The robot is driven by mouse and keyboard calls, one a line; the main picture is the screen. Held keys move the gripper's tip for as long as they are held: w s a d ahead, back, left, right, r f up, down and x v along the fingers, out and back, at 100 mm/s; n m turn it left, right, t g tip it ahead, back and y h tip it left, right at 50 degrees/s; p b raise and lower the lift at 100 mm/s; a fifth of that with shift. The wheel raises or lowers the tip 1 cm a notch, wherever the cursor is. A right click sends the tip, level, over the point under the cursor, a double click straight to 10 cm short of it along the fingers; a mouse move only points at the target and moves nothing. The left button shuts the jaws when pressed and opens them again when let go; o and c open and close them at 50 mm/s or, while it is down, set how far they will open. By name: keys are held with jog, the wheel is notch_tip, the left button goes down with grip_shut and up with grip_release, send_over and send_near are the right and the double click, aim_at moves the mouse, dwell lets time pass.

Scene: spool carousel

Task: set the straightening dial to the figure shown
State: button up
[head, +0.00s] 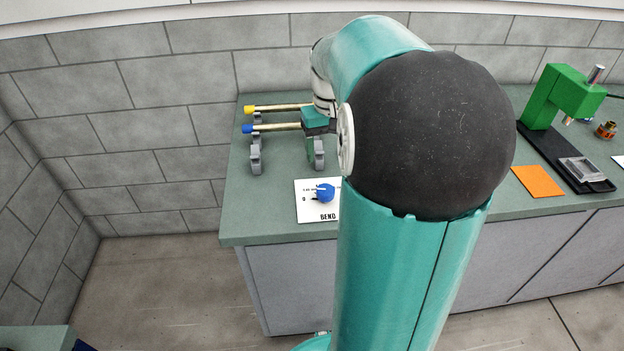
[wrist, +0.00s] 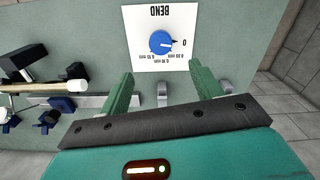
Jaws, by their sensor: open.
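The straightening dial is a round blue knob (wrist: 162,42) on a white plate marked BEND (wrist: 136,18), lying on the bench. In the wrist view its printing is upside down, with a 0 and several small mm figures around the knob. A white pointer mark on the knob appears to face the 0 side. The dial also shows in the head view (head: 326,190), partly beside my arm. My gripper (wrist: 162,84) is open and empty, its two green fingers apart and short of the plate in the wrist view. My arm hides much of the gripper in the head view.
Rods with a yellow end (head: 249,109) and a blue end (head: 247,129) rest on grey stands (head: 256,160) left of my gripper. A green press (head: 545,97), an orange card (head: 538,181) and a black tray (head: 596,185) are at right. The bench front edge lies near the plate.

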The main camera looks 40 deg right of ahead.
aim_at(326, 190)
notch_tip(326, 190, down, 14)
jog(key=shift+s+a+r, duration=0.1)
jog(key=shift+r, duration=0.15)
jog(key=shift+c, duration=0.3)
jog(key=c, duration=0.9)
